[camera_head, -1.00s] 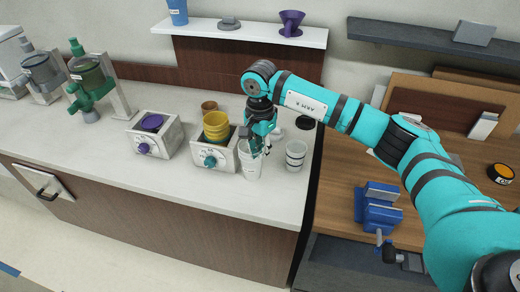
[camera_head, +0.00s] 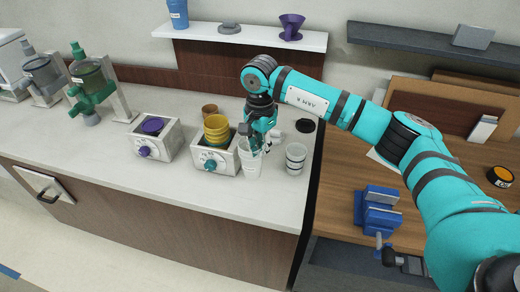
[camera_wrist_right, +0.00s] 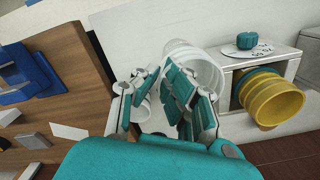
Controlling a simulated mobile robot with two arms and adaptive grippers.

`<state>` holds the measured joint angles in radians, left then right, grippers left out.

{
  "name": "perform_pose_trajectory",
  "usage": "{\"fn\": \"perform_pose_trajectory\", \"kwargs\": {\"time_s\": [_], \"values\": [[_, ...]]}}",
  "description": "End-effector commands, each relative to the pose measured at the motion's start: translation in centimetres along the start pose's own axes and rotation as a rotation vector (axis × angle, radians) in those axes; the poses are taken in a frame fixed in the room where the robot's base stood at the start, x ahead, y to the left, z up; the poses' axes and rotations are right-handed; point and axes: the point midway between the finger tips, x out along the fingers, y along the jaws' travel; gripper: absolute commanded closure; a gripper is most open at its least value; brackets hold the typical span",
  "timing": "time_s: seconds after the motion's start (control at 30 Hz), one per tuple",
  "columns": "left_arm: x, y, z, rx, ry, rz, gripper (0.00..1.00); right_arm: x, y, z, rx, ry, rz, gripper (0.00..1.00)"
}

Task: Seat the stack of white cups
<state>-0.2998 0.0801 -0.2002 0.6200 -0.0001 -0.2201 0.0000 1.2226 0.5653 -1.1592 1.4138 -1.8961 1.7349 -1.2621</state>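In the right wrist view several nested rims of this stack (camera_wrist_right: 207,66) show behind the fingers. My right gripper (camera_wrist_right: 160,85) is shut on the stack near its upper end. The fingers hide part of the rim. The stack looks upright and slightly raised. The right white box (camera_head: 212,161) has a teal knob and holds yellow cups (camera_head: 216,129). My left gripper is not in view.
Another white cup or stack with dark bands (camera_head: 296,158) stands to the right, near the counter's edge. The left white box (camera_head: 157,139) has a purple knob. The front counter strip is clear.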

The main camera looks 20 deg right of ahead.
Motion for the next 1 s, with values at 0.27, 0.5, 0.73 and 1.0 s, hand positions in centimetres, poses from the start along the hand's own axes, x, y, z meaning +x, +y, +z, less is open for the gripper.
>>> {"fn": "perform_pose_trajectory", "kwargs": {"time_s": [0.27,0.5,0.73,1.0], "values": [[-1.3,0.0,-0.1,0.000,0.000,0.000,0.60,-2.5,0.0,0.0,0.000,0.001,-0.002,1.00],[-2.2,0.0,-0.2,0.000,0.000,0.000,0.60,-4.5,0.0,0.0,0.000,0.001,-0.001,1.00],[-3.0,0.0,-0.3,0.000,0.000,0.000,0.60,-6.3,0.0,0.0,0.000,0.001,-0.002,1.00],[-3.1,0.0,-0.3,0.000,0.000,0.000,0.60,-6.8,0.0,0.0,0.000,0.000,-0.001,1.00]]}}
